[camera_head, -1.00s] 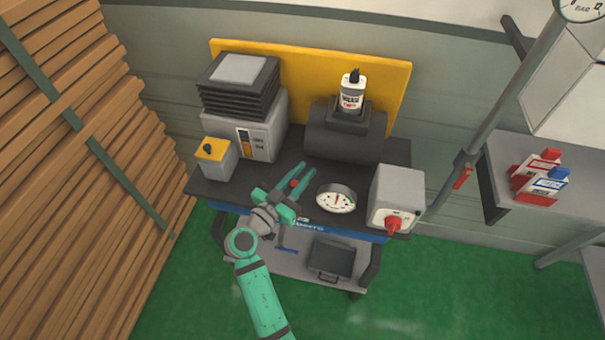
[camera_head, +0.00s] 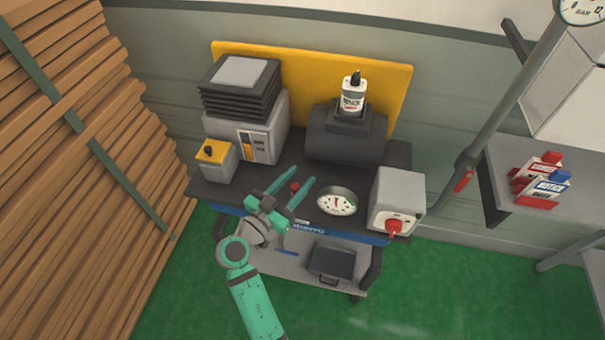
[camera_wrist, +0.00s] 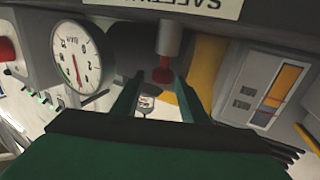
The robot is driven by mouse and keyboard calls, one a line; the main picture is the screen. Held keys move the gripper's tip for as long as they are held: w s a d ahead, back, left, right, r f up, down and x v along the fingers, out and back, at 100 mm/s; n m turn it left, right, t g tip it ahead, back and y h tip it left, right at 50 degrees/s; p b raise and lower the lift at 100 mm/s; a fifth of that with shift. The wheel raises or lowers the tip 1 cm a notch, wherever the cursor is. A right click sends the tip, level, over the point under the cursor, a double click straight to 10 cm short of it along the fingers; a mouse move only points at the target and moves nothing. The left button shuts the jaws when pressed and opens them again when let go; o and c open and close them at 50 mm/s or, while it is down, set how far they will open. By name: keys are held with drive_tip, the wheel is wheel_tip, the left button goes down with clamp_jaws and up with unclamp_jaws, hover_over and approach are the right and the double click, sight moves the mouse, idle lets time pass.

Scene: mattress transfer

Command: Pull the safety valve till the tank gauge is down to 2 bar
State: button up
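The safety valve's red knob (camera_head: 294,187) is at the front of the bench, left of the tank gauge. It also shows at the end of a grey stem in the wrist view (camera_wrist: 162,73), below an upside-down label plate. My gripper (camera_head: 296,182) is open, with one finger on each side of the knob; the wrist view shows gaps beside it, so it is not gripped. The round white tank gauge (camera_head: 336,201) has its needle pointing roughly up in the head view; the gauge is upside down in the wrist view (camera_wrist: 77,58). I cannot read its exact value.
A grey box with a red knob (camera_head: 398,200) stands right of the gauge. The dark tank (camera_head: 345,140) is behind, carrying a white bottle (camera_head: 352,97). A grey unit (camera_head: 245,130) stands at the left. Another gauge (camera_head: 582,10) and pipe (camera_head: 515,90) are at the right.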

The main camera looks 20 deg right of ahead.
drive_tip(key=v, duration=0.8)
idle(0.4)
